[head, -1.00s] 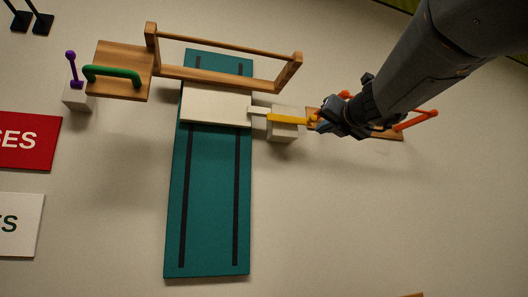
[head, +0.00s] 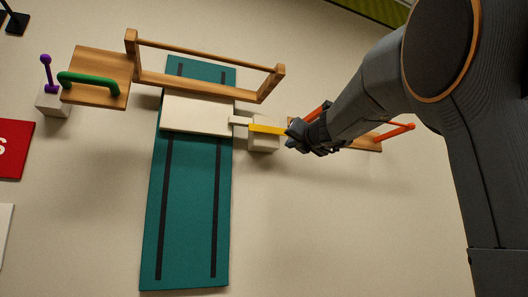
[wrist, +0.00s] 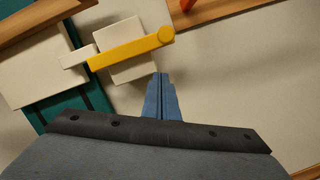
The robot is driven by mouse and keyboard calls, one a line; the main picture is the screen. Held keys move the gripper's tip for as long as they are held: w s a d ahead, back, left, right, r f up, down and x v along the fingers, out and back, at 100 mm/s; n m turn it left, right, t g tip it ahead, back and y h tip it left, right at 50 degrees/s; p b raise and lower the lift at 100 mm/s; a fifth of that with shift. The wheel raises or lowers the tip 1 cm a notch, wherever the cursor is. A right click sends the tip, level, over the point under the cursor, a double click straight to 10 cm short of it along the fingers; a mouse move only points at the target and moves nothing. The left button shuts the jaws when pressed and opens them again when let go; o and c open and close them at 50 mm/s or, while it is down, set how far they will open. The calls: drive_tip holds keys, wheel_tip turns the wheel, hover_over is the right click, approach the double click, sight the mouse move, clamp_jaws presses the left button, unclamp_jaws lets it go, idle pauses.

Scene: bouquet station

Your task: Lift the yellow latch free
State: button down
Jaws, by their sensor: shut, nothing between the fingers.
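The yellow latch (head: 266,129) is a flat bar lying across a pale block (head: 264,146). Its left end meets the white tab (head: 240,121) on the cream panel (head: 196,115). In the wrist view the latch (wrist: 125,51) runs slightly tilted, with a round knob at its right end, and the block (wrist: 125,70) shows beneath it. My gripper (head: 291,134) is at the latch's right end in the head view, partly covering it. In the wrist view my gripper (wrist: 159,78) is shut and empty, its fingertips just below the knob, seemingly apart from it.
The cream panel sits on a teal board (head: 190,220) with dark rails. A wooden rail frame (head: 205,88) runs above. A wooden board with orange handles (head: 400,131) lies right, behind my arm. A green handle (head: 92,80) and purple lever (head: 46,72) are left. Below the latch is clear.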

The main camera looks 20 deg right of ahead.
drive_tip(key=shift+w+d+r+p, duration=0.2)
drive_tip(key=shift+d+r+p, duration=0.1)
drive_tip(key=shift+r+p, duration=0.25)
drive_tip(key=shift+w+d+r+p, duration=0.15)
drive_tip(key=shift+d+r+p, duration=0.25)
drive_tip(key=shift+r, duration=0.3)
drive_tip(key=shift+w+d+r+p, duration=0.2)
drive_tip(key=shift+d+r+p, duration=0.05)
drive_tip(key=shift+r+p, duration=0.35)
drive_tip(key=shift+a+r, duration=0.1)
